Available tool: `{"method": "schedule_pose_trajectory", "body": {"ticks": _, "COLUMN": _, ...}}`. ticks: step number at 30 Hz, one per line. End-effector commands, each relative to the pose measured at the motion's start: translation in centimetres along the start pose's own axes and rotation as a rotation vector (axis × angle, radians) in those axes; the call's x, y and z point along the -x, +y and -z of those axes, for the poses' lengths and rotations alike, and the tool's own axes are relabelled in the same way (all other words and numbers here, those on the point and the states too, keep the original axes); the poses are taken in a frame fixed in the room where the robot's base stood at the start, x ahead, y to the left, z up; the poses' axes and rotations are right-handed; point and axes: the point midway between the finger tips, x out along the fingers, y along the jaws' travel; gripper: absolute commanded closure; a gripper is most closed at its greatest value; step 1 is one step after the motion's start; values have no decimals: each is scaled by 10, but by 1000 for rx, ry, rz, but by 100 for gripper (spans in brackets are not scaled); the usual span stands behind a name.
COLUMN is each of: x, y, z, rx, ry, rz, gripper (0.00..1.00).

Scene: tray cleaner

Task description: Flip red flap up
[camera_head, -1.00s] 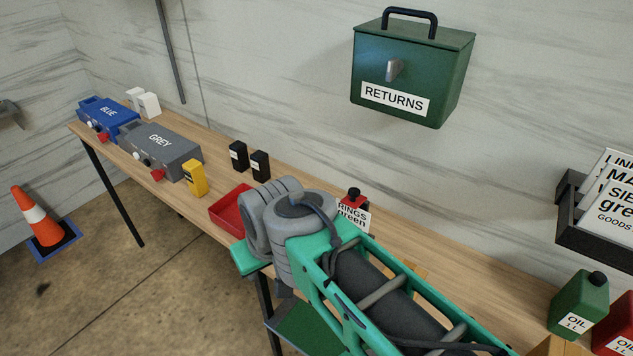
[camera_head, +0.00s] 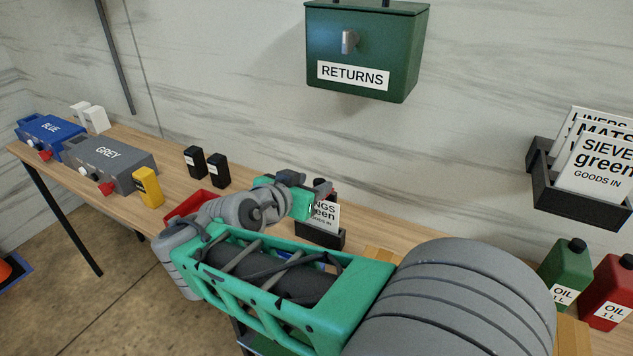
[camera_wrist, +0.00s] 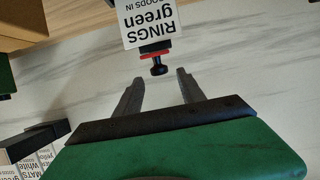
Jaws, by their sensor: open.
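Small red parts show on the fronts of the grey box (camera_head: 108,160) and the blue box (camera_head: 50,132). The red part on the grey box (camera_head: 107,187) hangs low at its front; I cannot tell for sure which is the flap. My gripper (camera_wrist: 160,77) is open and empty, far to the right of both boxes. In the wrist view a black knob with a red piece (camera_wrist: 155,55) shows just beyond and between the fingertips, beside the RINGS green card (camera_wrist: 150,22).
A yellow container (camera_head: 147,187), two black containers (camera_head: 206,167) and a red tray (camera_head: 187,205) stand on the wooden bench. The green RETURNS box (camera_head: 366,55) hangs on the wall above. A black card holder (camera_head: 580,188) and oil cans (camera_head: 563,275) are at the right.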

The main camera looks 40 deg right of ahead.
Motion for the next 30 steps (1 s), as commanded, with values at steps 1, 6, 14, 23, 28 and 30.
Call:
{"method": "schedule_pose_trajectory", "body": {"ticks": 1, "x": -9, "y": 2, "z": 1, "rx": -1, "ry": -1, "rz": -6, "gripper": 53}}
{"method": "schedule_pose_trajectory", "body": {"ticks": 6, "x": -27, "y": 1, "z": 0, "rx": 1, "ry": -2, "rz": -3, "gripper": 53}}
{"method": "schedule_pose_trajectory", "body": {"ticks": 14, "x": -29, "y": 0, "z": -1, "rx": 1, "ry": -2, "rz": 1, "gripper": 53}}
{"method": "schedule_pose_trajectory", "body": {"ticks": 23, "x": -29, "y": 0, "z": -1, "rx": 1, "ry": -2, "rz": 1, "gripper": 78}}
{"method": "schedule_pose_trajectory", "body": {"ticks": 28, "x": -29, "y": 0, "z": -1, "rx": 1, "ry": -2, "rz": 1, "gripper": 92}}
{"method": "schedule_pose_trajectory", "body": {"ticks": 30, "x": -29, "y": 0, "z": -1, "rx": 1, "ry": -2, "rz": 1, "gripper": 98}}
